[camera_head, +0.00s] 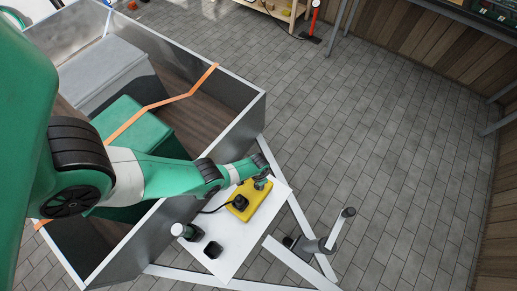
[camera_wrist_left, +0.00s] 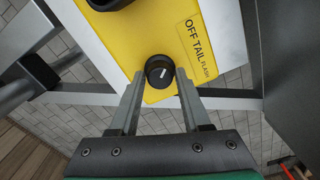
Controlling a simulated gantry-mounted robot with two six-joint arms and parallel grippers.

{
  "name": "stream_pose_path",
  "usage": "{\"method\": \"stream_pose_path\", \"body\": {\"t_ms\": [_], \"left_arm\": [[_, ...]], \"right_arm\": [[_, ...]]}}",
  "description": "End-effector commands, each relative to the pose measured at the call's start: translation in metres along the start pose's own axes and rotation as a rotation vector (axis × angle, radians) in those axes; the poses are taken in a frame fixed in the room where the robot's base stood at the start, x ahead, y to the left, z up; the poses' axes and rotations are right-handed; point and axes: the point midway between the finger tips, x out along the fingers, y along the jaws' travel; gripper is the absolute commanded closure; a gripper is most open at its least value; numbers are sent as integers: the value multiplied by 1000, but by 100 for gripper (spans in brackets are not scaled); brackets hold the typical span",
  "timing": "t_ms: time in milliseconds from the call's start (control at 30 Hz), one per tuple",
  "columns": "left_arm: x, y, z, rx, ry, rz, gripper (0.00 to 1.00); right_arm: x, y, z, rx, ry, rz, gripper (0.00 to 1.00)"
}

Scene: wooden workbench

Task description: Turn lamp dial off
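The yellow lamp unit (camera_head: 244,207) lies on a white board on a trailer's front frame; its yellow face (camera_wrist_left: 140,40) fills the upper middle of the left wrist view. It carries a round black dial (camera_wrist_left: 159,71) with a short white mark slanting toward the upper right. Printed text "OFF TAIL FLASH" (camera_wrist_left: 200,48) is beside it. My left gripper (camera_wrist_left: 159,76) is open, with one fingertip on each side of the dial. Small gaps seem to show; contact cannot be told. In the head view the left gripper (camera_head: 262,183) covers the unit's far end. My right gripper is not in view.
On the white board (camera_head: 235,250) stand a dark cylindrical item (camera_head: 187,232) and a small black block (camera_head: 213,250). A jockey-wheel post (camera_head: 340,230) stands at right; the paved floor beyond is clear.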

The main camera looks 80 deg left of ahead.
Motion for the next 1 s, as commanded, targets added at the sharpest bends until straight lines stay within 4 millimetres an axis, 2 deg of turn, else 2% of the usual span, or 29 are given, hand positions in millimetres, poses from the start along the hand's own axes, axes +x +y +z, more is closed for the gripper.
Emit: {"method": "stream_pose_path", "body": {"t_ms": [33,100,400,533,667,1000], "left_arm": [[0,0,0,0,0,0,42],[0,0,0,1,0,0,29],[-1,0,0,2,0,0,29],[-9,0,0,2,0,0,29],[-28,0,0,2,0,0,29],[-101,0,0,1,0,0,29]], "right_arm": [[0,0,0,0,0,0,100],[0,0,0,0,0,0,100],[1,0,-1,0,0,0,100],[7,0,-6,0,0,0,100],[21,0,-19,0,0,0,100],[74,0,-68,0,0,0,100]]}}
